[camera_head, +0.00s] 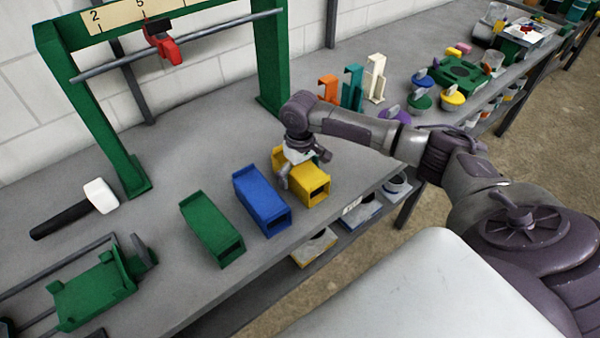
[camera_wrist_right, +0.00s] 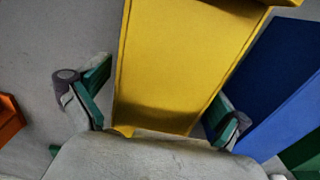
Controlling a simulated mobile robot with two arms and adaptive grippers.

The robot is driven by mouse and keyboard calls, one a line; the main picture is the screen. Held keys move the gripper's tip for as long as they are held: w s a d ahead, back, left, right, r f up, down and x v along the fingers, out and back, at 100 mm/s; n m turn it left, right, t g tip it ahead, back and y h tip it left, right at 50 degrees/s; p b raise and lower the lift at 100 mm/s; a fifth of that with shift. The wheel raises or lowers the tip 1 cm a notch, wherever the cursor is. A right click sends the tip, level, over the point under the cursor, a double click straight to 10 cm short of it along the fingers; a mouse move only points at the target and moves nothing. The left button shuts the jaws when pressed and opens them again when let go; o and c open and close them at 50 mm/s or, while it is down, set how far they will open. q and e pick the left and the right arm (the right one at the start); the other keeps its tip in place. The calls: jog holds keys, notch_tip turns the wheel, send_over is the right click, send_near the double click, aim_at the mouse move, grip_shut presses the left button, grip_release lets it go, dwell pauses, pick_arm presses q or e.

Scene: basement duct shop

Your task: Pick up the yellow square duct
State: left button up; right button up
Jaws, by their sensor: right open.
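The yellow square duct (camera_head: 313,191) lies on the grey bench near its front edge, with an open end facing the front. My right gripper (camera_head: 306,172) is over it, fingers pointing down. In the right wrist view the yellow duct (camera_wrist_right: 182,65) runs between the two open fingers of my right gripper (camera_wrist_right: 158,112). One finger is on each side; the left one shows a gap to the duct, and I cannot tell whether the right one touches. My left gripper is in neither view.
A blue duct (camera_head: 261,200) lies close beside the yellow one, also in the wrist view (camera_wrist_right: 285,75), near the right-hand finger. A green duct (camera_head: 212,228) is further left. Orange, teal and white brackets (camera_head: 376,78) stand behind right.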

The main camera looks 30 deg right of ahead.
jog(key=c, duration=1.4)
jog(key=shift+r, duration=0.15)
